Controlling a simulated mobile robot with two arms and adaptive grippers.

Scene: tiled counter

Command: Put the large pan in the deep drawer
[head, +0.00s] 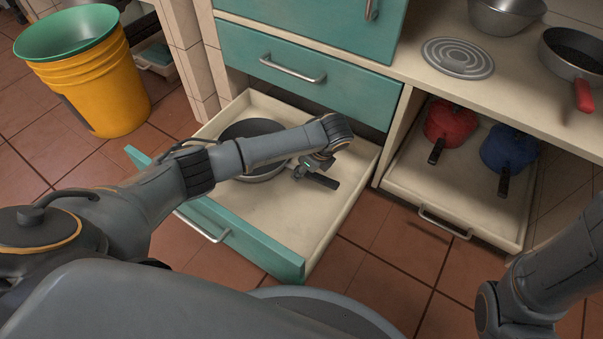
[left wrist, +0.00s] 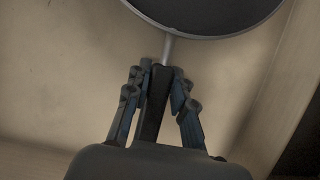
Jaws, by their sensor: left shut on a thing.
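The large dark pan (head: 250,130) is inside the open deep drawer (head: 250,218), toward its back left, and partly hidden by my left arm. Whether its base touches the drawer floor I cannot tell. My left gripper (head: 306,170) is low inside the drawer, shut on the pan's black handle (head: 323,181). In the left wrist view the handle (left wrist: 153,118) lies between the fingers (left wrist: 156,92), and the pan's round edge (left wrist: 205,18) shows at the top. The drawer has a cream inside and a teal front. My right arm comes in at the lower right; its gripper is out of view.
A shut teal drawer (head: 310,72) is above the open one. At right, a pull-out tray (head: 440,205) holds a red pot (head: 452,122) and a blue pot (head: 508,148). A red-handled pan (head: 578,57) sits on the counter. A yellow bucket (head: 98,85) stands at left.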

